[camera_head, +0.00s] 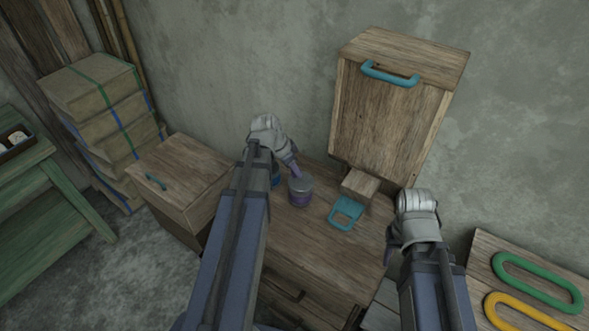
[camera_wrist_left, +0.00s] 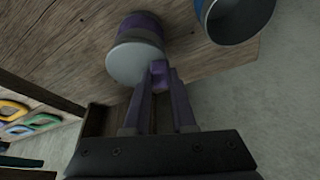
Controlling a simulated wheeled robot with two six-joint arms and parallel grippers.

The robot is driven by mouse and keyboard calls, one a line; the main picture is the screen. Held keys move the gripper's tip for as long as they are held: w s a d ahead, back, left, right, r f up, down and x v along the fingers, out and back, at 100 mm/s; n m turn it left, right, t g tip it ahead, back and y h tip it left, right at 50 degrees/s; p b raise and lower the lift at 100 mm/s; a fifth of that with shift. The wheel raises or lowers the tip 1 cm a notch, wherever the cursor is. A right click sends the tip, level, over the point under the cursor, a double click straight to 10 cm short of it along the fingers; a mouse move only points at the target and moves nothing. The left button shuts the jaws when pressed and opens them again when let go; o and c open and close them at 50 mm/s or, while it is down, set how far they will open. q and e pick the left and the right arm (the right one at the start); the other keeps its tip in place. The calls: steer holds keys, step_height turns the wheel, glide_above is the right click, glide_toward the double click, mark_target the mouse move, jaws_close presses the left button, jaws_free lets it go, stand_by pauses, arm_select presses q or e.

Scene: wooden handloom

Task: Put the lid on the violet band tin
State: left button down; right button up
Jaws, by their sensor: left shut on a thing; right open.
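The violet band tin (camera_head: 300,198) stands upright on the wooden table top, and its violet band (camera_wrist_left: 142,24) shows in the left wrist view. A round grey lid (camera_wrist_left: 135,63) with a small violet knob (camera_wrist_left: 158,70) covers the tin's mouth. I cannot tell whether it is fully seated. My left gripper (camera_head: 294,171) is above the tin, its fingers shut on the lid's knob; the fingers also show in the left wrist view (camera_wrist_left: 160,88). My right gripper (camera_head: 415,199) is open, to the right of the tin, with its fingertips hard to make out.
A blue tin (camera_wrist_left: 236,14), open at the top, stands close beside the violet one. A teal handle piece (camera_head: 345,212) and a wooden block (camera_head: 360,185) lie to the right. A tall wooden box (camera_head: 390,115) stands behind. Green and yellow rings (camera_head: 538,282) lie at the far right.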

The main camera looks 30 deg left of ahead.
arm_select(q)
steer(key=shift+f+b, duration=0.3)
steer(key=shift+f, duration=0.05)
stand_by(0.4)
steer(key=shift+c, duration=1.3)
jaws_free()
steer(key=shift+r, duration=0.15)
step_height(320, 180, up, 7)
steer(key=p, duration=0.7)
